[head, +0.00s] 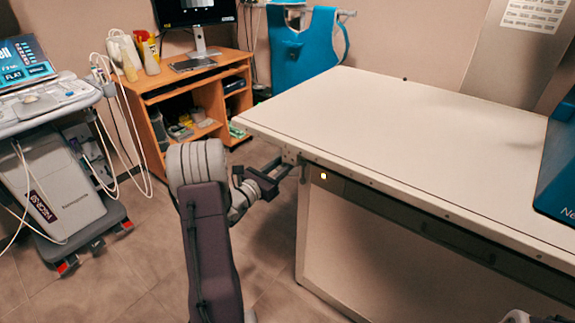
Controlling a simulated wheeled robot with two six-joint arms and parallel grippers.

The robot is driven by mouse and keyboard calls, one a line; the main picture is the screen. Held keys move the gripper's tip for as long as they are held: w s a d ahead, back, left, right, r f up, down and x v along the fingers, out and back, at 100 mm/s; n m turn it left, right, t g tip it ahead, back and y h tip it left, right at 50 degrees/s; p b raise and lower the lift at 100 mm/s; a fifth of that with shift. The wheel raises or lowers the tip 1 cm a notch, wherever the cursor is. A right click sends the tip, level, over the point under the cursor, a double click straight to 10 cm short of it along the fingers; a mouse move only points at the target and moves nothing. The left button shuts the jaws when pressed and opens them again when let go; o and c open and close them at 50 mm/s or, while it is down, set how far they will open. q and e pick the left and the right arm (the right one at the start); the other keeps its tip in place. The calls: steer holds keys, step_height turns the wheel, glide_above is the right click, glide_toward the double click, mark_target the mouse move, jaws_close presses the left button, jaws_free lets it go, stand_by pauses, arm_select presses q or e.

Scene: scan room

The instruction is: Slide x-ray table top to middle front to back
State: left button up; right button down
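The x-ray table top (400,125) is a long pale slab with a dark line along its rim, on a pale base (345,230). Its left end reaches out past the base. My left gripper (292,160) is at the front edge of the top, near its left corner. Its dark fingers meet or nearly meet the edge there; whether they are closed on it is too small to tell. Only a small piece of my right arm (530,317) shows at the bottom right, and its gripper is out of view.
A wooden desk (185,95) with a monitor (195,12) stands behind on the left. An ultrasound cart (60,150) is at far left. A blue apron (303,50) hangs behind the table. A blue unit (558,165) stands at the right.

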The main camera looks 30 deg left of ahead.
arm_select(q)
steer(key=shift+w+d, duration=0.15)
steer(key=shift+w, duration=1.35)
jaws_close()
steer(key=shift+s, duration=0.1)
